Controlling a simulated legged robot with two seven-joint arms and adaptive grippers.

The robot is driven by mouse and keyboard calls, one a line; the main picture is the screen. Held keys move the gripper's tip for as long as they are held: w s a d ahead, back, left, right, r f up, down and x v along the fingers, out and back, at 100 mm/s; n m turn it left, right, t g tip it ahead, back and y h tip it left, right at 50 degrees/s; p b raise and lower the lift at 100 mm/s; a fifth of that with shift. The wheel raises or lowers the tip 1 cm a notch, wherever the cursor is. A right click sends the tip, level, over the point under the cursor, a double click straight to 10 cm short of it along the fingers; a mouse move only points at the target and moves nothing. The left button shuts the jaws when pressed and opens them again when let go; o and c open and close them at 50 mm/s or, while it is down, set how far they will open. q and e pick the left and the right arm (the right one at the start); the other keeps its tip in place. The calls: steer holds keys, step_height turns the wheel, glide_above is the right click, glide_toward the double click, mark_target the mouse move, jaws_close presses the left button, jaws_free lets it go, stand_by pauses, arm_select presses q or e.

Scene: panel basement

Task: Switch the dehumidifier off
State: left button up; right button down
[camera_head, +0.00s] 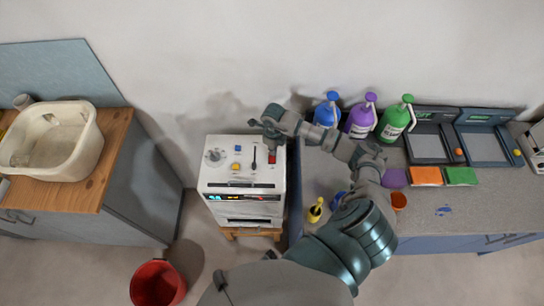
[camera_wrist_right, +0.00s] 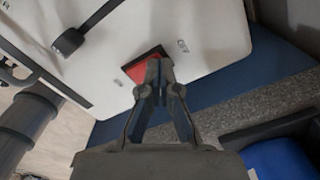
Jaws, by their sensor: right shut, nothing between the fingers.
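The dehumidifier (camera_head: 240,188) is a white box on a small wooden stand, left of the grey counter. Its top carries a red rocker switch (camera_head: 272,158), a black lever (camera_head: 254,160), a yellow button, a blue button and a round knob (camera_head: 215,156). My right gripper (camera_head: 271,143) is shut and empty, over the top's right side by the red switch. In the right wrist view its fingertips (camera_wrist_right: 158,66) cover part of the red switch (camera_wrist_right: 140,68); whether they touch it I cannot tell. The black lever (camera_wrist_right: 68,42) lies to the left there. My left gripper is not in view.
Blue, purple and green bottles (camera_head: 393,120) stand at the counter's back, beside my right forearm. Grey devices (camera_head: 428,145) and orange and green sponges (camera_head: 426,176) are further right. A wooden-topped cabinet with a white basin (camera_head: 62,170) stands left. A red bucket (camera_head: 157,284) is on the floor.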

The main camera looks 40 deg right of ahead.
steer(key=shift+d+f, duration=0.15)
steer(key=shift+d, duration=0.15)
steer(key=r, duration=0.1)
steer(key=a+r+p, duration=0.1)
steer(key=r, duration=0.1)
steer(key=shift+a+p, duration=0.25)
steer(key=shift+p, duration=0.15)
steer(key=shift+r+p, duration=0.45)
steer(key=shift+r, duration=0.3)
steer(key=shift+d+r+p, duration=0.3)
steer(key=shift+r+p, duration=0.2)
steer(key=shift+r, duration=0.2)
steer(key=shift+d+r+p, duration=0.3)
steer(key=shift+r+p, duration=0.2)
steer(key=shift+r, duration=0.15)
steer(key=shift+a+r, duration=0.1)
steer(key=shift+a, duration=0.45)
